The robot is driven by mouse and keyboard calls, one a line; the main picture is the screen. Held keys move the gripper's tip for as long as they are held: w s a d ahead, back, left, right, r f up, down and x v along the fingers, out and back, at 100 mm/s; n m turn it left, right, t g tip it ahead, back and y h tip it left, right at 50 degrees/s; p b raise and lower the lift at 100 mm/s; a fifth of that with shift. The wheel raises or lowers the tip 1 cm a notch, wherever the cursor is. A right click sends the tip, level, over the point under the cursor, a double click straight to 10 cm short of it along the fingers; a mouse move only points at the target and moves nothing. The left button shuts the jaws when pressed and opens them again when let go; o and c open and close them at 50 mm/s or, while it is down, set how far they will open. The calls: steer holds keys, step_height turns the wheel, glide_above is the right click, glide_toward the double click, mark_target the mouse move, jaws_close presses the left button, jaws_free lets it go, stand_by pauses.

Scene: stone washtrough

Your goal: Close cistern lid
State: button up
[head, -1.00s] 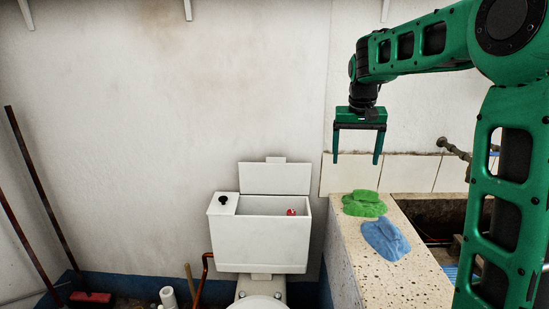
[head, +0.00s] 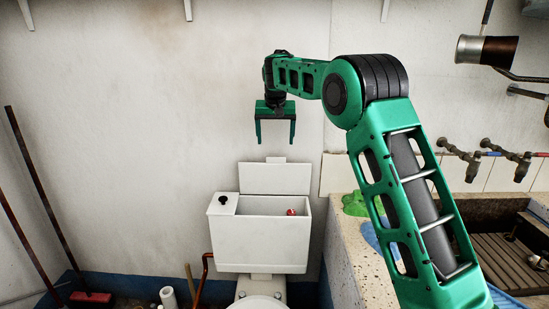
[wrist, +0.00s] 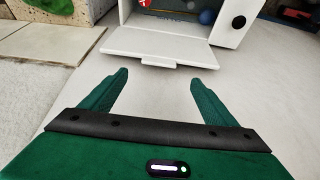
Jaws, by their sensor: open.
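The white cistern (head: 259,246) stands against the wall above the toilet bowl. Its lid (head: 275,179) is open and stands upright at the back edge, with a small tab on its top edge. A red part shows inside the cistern, and a black knob sits on its fixed left section. My gripper (head: 275,143) is open and empty, above the lid and apart from it, fingers pointing down. In the wrist view, the lid (wrist: 155,53) lies just beyond the open fingers of my gripper (wrist: 155,92), with the cistern opening behind it.
The stone washtrough (head: 350,260) stands right of the cistern, with a green cloth (head: 355,204) and a blue cloth (head: 371,235), partly hidden by my arm. Taps (head: 505,157) and a metal pot (head: 486,50) are further right. Broom handles (head: 42,190) lean at left. The wall above the cistern is clear.

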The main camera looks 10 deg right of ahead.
steer(key=x, duration=0.9)
steer(key=shift+f, duration=0.35)
